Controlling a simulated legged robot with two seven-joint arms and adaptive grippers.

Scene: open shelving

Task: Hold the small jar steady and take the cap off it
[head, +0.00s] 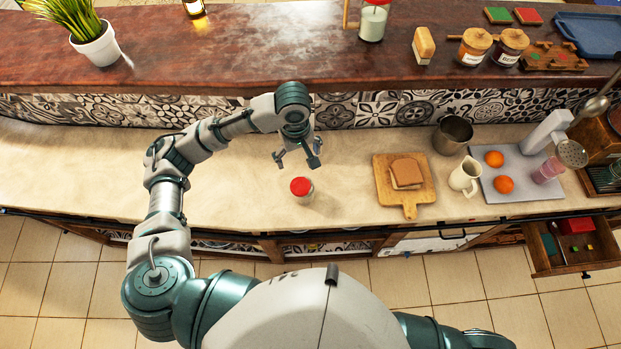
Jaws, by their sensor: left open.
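The small jar (306,198) is clear glass and stands upright on the beige counter. Its red cap (300,186) sits on top. My left gripper (297,162) hangs above the counter just behind the jar, with its fingers spread and nothing between them. It is apart from the jar and the cap. My right gripper is not in view; only part of my right arm shows at the bottom edge.
A wooden board (411,205) with bread stands right of the jar. Further right are a metal cup (453,134), a cream pitcher (465,177) and a grey tray (513,188) with oranges. A drawer (571,250) is open at the far right. The counter left of the jar is clear.

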